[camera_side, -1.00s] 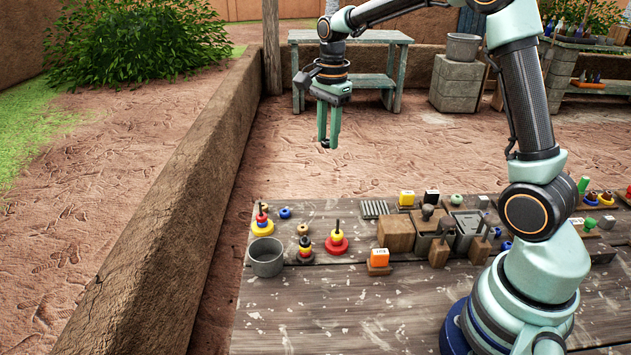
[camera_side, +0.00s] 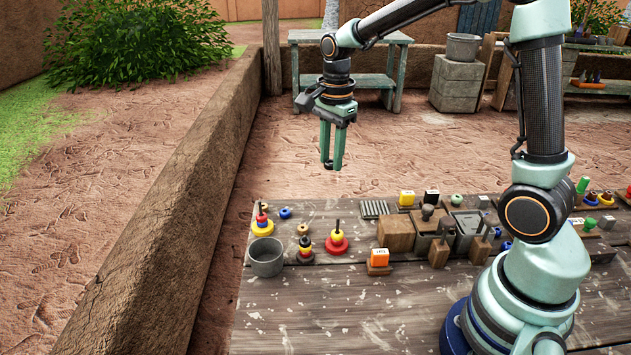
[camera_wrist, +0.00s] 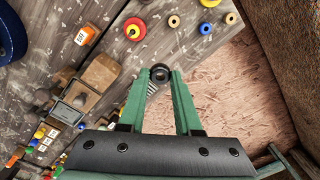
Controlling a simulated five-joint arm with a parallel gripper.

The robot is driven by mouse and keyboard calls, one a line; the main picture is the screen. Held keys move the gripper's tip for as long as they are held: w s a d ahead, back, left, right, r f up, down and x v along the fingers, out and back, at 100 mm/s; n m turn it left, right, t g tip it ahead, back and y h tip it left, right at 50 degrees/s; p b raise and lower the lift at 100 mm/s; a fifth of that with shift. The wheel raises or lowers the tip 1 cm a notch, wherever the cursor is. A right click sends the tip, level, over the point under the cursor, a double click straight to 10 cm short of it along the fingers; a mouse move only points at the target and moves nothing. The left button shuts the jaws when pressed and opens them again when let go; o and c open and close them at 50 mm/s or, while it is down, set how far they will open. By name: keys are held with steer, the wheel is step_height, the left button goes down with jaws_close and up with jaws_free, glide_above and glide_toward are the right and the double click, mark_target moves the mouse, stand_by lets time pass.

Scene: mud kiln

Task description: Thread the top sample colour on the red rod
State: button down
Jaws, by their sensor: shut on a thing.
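My gripper (camera_side: 332,165) hangs above the ground beyond the table's far edge, shut on a small black ring (camera_wrist: 160,73). In the side view the ring is hard to make out between the fingertips. A dark rod stands in a red disc with a yellow ring (camera_side: 337,242), below and nearer than my gripper; the disc also shows in the wrist view (camera_wrist: 135,32). A small stack on a wooden base (camera_side: 305,250) has yellow and red below a black top. Another rod (camera_side: 262,220) carries a yellow disc with blue and red above.
A grey cup (camera_side: 266,256) stands at the table's left edge. Loose blue (camera_side: 285,213) and tan (camera_side: 303,229) rings lie near the rods. A wooden block (camera_side: 396,234) and an orange-white cube (camera_side: 379,258) stand to the right. The front of the table is clear.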

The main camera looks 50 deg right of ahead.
steer(key=s+a+f, duration=0.2)
steer(key=s, duration=0.1)
steer(key=s+a+f, duration=0.1)
steer(key=s, duration=0.1)
steer(key=shift+f, duration=2.35)
steer(key=shift+f, duration=1.6)
stand_by(0.5)
steer(key=c, duration=0.5)
jaws_free()
steer(key=shift+o, duration=0.2)
steer(key=o, duration=0.4)
